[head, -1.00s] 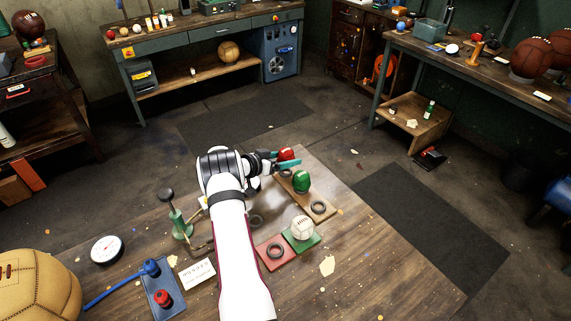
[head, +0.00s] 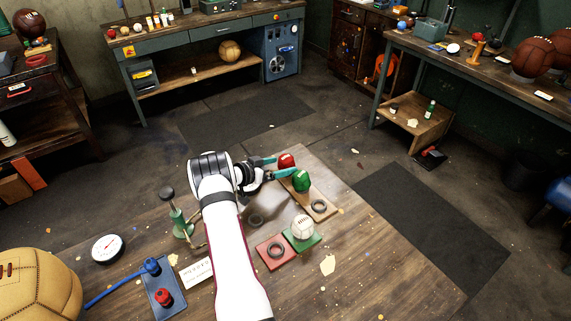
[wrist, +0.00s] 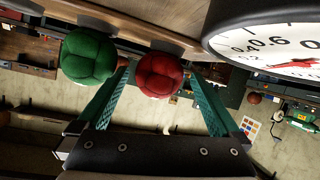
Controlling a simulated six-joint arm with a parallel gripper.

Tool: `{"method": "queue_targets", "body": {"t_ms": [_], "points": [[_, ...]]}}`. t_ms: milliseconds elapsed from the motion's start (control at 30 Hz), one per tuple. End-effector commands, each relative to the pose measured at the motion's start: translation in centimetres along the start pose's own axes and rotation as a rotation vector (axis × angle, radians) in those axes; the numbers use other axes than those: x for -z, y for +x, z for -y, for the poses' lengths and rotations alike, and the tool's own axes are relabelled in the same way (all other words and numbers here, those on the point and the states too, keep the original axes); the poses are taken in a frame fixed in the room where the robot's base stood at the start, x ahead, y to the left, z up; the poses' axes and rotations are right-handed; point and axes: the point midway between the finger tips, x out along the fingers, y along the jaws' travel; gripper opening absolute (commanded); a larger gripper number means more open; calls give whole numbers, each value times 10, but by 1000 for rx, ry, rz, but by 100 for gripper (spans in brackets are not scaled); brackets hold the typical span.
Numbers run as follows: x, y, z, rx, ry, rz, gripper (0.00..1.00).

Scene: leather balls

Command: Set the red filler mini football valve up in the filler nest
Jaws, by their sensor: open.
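The red mini football (head: 286,160) sits at the far end of the wooden plank (head: 312,215), beside the green mini football (head: 301,181). My gripper (head: 281,167) is open at the red ball, its teal fingers apart. In the wrist view the red ball (wrist: 159,76) shows between the fingertips, and the green ball (wrist: 88,57) is just outside the left finger. No valve can be made out on the red ball. The green filler (head: 180,222) with a black knob stands left of my arm. A dark ring (head: 256,221), perhaps its nest, lies right of my arm and looks empty.
A white ball (head: 303,227) sits on a green pad. An empty ring lies on the red pad (head: 262,247), another on the plank's near end. A blue tray (head: 160,290), a gauge (head: 107,248) and a large tan ball (head: 38,285) are at left. The front right tabletop is mostly clear.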

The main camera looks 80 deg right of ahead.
Motion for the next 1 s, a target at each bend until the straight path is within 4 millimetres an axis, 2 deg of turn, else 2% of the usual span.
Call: {"method": "queue_targets", "body": {"t_ms": [100,233,667,767,867,900,1000], "points": [[-4,-26,2,2,-1,0,100],[-4,-41,1,1,0,0,100],[-3,-44,0,-2,-1,3,100],[12,-40,-14,-42,-35,85,100],[40,-40,-41,-54,-111,292,100],[34,-38,-56,-50,-138,407,100],[37,-44,-77,71,-152,658,100]]}}
